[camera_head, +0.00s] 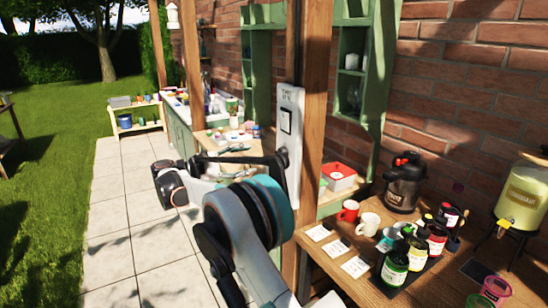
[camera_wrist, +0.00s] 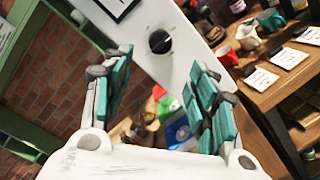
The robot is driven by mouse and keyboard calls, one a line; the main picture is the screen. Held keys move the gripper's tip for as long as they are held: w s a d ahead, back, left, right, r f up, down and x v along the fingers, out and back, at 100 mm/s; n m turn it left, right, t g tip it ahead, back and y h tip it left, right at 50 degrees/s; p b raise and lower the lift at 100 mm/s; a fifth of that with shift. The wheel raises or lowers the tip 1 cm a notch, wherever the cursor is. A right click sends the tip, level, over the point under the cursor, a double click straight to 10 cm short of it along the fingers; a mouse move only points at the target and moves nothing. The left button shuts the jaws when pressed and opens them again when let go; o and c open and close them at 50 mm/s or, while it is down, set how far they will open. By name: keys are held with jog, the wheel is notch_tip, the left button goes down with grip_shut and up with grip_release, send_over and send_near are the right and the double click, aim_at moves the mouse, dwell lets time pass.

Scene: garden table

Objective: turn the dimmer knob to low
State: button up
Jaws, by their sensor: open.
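The dimmer knob (camera_wrist: 160,41) is a small round black knob with a pale mark, on a white panel (camera_wrist: 172,18) in the wrist view. In the head view the white panel (camera_head: 291,112) is fixed upright on a wooden post; my arm reaches up to its lower part, and I cannot make out the knob there. My gripper (camera_wrist: 160,66) is open, with teal pads on both sides. The knob lies beyond the fingertips, roughly between them in the picture. Nothing is held between the fingers. I cannot tell whether the fingers touch the panel.
A wooden table (camera_head: 345,285) at right holds mugs (camera_head: 368,224), labelled bottles (camera_head: 394,264), a black urn (camera_head: 404,182) and a yellow drink dispenser (camera_head: 524,196). The wooden post (camera_head: 314,90) stands beside the panel. The paved path (camera_head: 120,225) at left is clear.

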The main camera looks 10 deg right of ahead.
aim_at(281, 153)
jog(key=w+d+b, duration=0.2)
jog(key=d, duration=0.8)
jog(key=shift+d, duration=0.35)
jog(key=c, duration=1.1)
jog(key=shift+o, duration=0.2)
